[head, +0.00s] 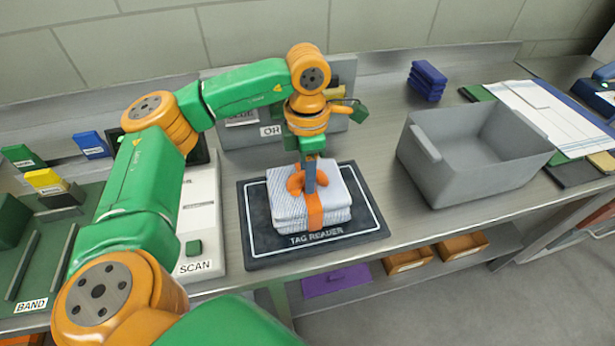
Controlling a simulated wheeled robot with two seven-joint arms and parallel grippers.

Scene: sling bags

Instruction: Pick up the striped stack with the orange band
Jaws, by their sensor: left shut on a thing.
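A striped white and grey stack (336,193) with an orange band (315,212) sits on the dark tag reader mat (262,226) in the middle of the head view. The band runs over the top and down the front, with an orange bow or loop on top. My left gripper (310,188) points straight down at the top of the stack, shut on the orange band at its loop. The stack appears to rest on the mat; I cannot see a gap beneath it. My right gripper is out of view.
An empty grey bin (468,150) stands to the right of the mat. A white scan unit (203,215) is on the left. A blue stack (427,80) lies at the back.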

